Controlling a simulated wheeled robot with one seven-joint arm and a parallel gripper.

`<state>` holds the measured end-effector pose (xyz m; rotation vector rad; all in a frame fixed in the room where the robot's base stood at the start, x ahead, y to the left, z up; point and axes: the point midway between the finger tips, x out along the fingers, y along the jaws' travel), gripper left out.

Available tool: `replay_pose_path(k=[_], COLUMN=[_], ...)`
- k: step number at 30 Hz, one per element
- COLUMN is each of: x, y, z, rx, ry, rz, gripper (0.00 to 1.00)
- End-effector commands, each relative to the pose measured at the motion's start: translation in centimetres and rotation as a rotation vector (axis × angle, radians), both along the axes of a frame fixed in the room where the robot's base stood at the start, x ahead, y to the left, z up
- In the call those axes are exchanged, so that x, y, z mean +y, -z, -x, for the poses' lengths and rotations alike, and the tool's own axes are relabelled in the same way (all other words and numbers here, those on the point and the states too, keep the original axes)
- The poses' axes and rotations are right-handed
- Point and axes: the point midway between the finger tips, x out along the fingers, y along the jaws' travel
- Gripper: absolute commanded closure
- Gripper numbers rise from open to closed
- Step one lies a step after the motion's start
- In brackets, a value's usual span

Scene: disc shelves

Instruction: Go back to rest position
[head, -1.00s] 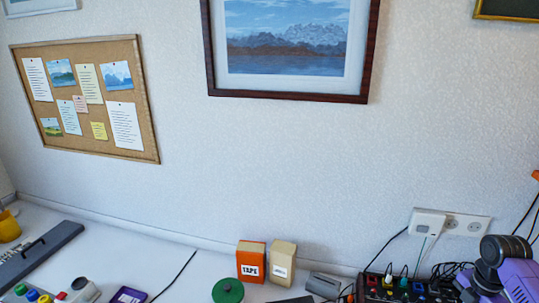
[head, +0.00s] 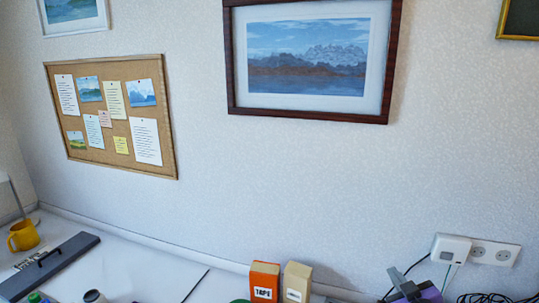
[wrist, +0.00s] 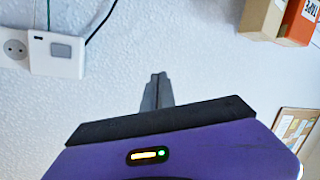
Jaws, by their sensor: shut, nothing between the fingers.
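My gripper (wrist: 157,88) is shut and empty in the wrist view, its two grey fingers together against a background of white wall. My purple wrist housing fills the bottom of that view. In the head view my gripper (head: 397,275) shows at the lower right, in front of the wall and left of the socket. Most of my arm is out of the frame there.
An orange tape box (head: 264,281) and a tan box (head: 297,283) stand on the white desk (head: 130,262). A wall socket (head: 493,254) with cables is right. A yellow mug (head: 23,236) and a dark grey bar (head: 48,265) are left.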

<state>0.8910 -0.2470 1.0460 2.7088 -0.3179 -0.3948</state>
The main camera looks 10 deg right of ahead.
Motion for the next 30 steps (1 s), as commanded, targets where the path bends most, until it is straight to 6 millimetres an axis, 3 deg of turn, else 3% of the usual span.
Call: replay_pose_path(k=[1, 3, 8, 12, 21, 30], x=[2.3, 4.6, 9.1, 12.5, 18.0, 21.7], y=[0.3, 0.0, -0.2, -0.1, -0.3, -0.7], z=[0.9, 2.4, 7.1, 12.0, 23.6, 34.1], rx=[-0.055, -0.132, -0.272, -0.356, -0.417, -0.296], ry=[0.014, 0.042, 0.091, 0.119, 0.115, 0.006], rz=[-0.058, -0.129, -0.273, -0.368, -0.475, -0.448], gripper=[1.00, 1.00, 1.00, 1.00, 1.00, 1.00])
